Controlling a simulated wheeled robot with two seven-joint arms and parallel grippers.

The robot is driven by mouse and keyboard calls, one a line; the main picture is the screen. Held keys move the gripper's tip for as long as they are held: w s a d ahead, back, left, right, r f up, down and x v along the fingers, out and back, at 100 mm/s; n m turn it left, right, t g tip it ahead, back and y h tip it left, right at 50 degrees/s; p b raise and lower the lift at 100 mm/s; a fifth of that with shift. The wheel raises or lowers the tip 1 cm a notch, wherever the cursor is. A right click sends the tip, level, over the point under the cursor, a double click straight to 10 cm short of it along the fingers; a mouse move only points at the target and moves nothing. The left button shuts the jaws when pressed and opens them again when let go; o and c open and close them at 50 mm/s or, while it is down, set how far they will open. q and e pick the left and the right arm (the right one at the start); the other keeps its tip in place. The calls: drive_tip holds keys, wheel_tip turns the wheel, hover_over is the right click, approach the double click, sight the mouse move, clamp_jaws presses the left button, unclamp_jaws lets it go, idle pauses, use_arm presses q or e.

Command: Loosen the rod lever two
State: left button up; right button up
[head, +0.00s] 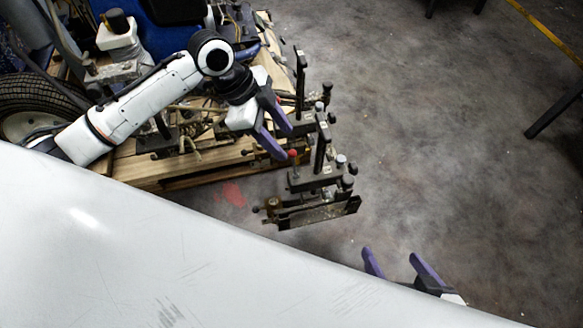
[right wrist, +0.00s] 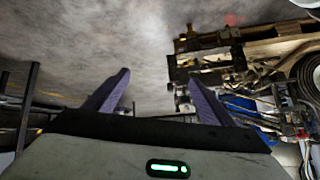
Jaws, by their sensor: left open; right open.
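The line striper's metal rod assembly (head: 318,180) stands right of centre in the head view, with upright dark levers, knobs and a small red ball-topped lever. Which lever is rod lever two I cannot tell. My left gripper (head: 277,130) is open beside the upper part of the assembly, its purple fingers close to the levers; contact cannot be told. My right gripper (head: 403,262) is open and empty at the lower right, apart from the assembly. In the right wrist view its two fingers (right wrist: 162,95) are spread, with the striper's metal parts (right wrist: 205,65) beyond them.
A wooden pallet or deck (head: 205,165) with cables and fittings lies under my left arm. A black tyre (head: 30,105) stands at the far left. The grey concrete floor (head: 440,130) to the right is mostly clear, with dark legs at its edges.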

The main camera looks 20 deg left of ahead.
sight(290, 155)
use_arm(q)
drive_tip(key=shift+m+g, duration=0.3)
drive_tip(key=shift+m, duration=0.1)
drive_tip(key=b+x, duration=0.1)
drive_tip(key=x, duration=0.1)
drive_tip(key=a+b+x, duration=0.1)
drive_tip(key=x, duration=0.2)
drive_tip(key=b+x, duration=0.2)
drive_tip(key=shift+w+f, duration=0.2)
drive_tip(key=shift+f, duration=0.35)
drive_tip(key=shift+d+f, duration=0.2)
drive_tip(key=shift+f, duration=0.3)
use_arm(e)
drive_tip(key=f, duration=0.1)
drive_tip(key=a+f+n+g, duration=0.1)
drive_tip(key=a+f, duration=0.1)
drive_tip(key=shift+w+a+g+y, duration=0.2)
drive_tip(key=shift+w+g+y, duration=0.1)
drive_tip(key=shift+g, duration=0.1)
